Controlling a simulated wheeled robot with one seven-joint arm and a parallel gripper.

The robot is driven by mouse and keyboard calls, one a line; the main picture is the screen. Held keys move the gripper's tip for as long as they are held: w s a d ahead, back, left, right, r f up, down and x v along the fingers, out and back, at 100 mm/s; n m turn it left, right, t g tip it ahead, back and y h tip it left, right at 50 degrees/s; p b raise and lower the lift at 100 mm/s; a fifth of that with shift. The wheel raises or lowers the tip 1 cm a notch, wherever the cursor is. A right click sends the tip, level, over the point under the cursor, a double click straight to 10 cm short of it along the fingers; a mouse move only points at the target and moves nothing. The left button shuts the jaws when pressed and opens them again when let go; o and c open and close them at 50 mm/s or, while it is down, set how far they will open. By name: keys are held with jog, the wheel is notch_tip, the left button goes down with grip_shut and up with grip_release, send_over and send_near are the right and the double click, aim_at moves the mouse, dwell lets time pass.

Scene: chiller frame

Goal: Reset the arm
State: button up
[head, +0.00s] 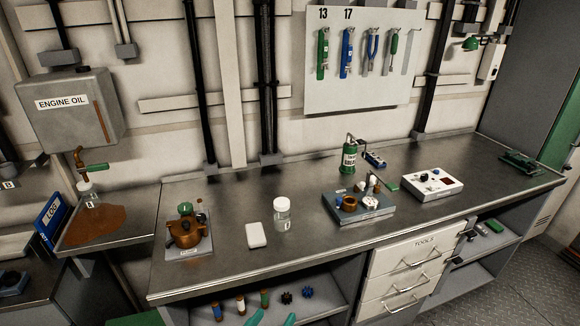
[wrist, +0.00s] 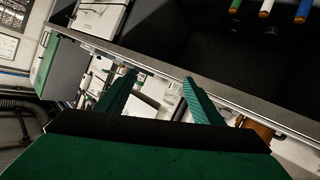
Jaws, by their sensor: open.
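My gripper (head: 272,319) shows at the bottom edge of the head view, only its two teal fingertips in sight. They are apart, in front of the open shelf under the workbench. In the wrist view my gripper (wrist: 160,95) has its two green fingers spread, with nothing held between them. The rest of the arm is hidden in the head view.
The grey workbench (head: 290,252) stands behind the fingertips, with several bottles on its lower shelf. On top are a copper-coloured device (head: 186,234), a white-capped jar (head: 281,216) and a grey tray with parts (head: 357,211). Drawers (head: 408,276) stand right of the shelf.

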jog(key=s+d+f+n+y, duration=0.2)
jog(key=s+f+n+y, duration=0.3)
jog(key=s+f, duration=0.8)
jog(key=s+d+r+m+t, duration=0.1)
jog(key=s+r+m, duration=0.1)
jog(key=s, duration=0.6)
jog(key=s+d+r+m+t, duration=0.1)
jog(key=s+r, duration=0.4)
jog(key=s, duration=0.4)
jog(key=shift+s+d+r+m+y, duration=0.2)
jog(key=shift+s+m+y, duration=0.1)
jog(key=shift+m, duration=0.1)
jog(key=shift+w, duration=0.2)
